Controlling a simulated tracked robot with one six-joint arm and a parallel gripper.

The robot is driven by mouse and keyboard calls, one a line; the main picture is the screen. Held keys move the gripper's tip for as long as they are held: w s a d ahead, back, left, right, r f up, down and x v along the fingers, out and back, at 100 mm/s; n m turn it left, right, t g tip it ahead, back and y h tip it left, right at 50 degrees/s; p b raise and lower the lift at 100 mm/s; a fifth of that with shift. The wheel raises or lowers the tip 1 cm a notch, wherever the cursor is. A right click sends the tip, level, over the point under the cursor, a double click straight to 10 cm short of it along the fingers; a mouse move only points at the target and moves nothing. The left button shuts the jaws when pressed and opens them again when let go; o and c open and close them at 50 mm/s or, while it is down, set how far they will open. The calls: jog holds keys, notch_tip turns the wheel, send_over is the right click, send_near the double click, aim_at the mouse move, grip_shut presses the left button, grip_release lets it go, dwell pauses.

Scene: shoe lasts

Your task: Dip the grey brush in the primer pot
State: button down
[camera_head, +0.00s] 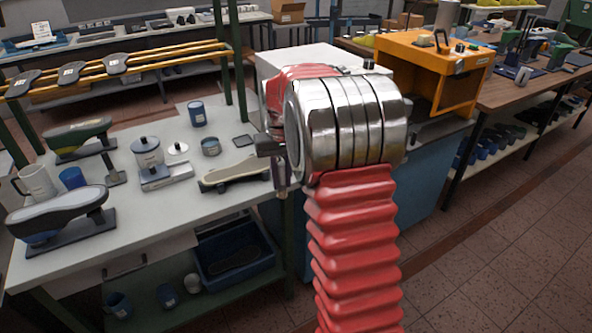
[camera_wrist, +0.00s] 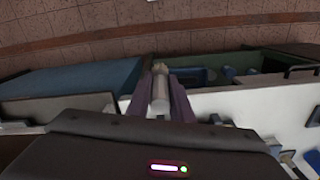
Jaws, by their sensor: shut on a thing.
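My gripper (camera_wrist: 157,104) is shut on the grey brush (camera_wrist: 160,88), held between its two dark fingers with a pale tip pointing away from the wrist camera. No label shows which one is the primer pot. The brush is apart from both.
A sole-shaped last (camera_head: 235,173) lies beside my gripper. Shoe lasts on stands (camera_head: 62,214), a white mug (camera_head: 37,182) and blue cups (camera_head: 197,113) occupy the workbench (camera_head: 150,222). An orange machine (camera_head: 433,62) stands behind.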

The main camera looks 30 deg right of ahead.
jog(key=a+f+n, duration=0.1)
jog(key=a+f, duration=0.2)
jog(key=a, duration=0.7)
jog(key=a+f+n, duration=0.2)
jog(key=a+f, duration=0.2)
jog(key=a, duration=0.6)
jog(key=shift+s+f, duration=0.15)
jog(key=shift+s+a, duration=0.1)
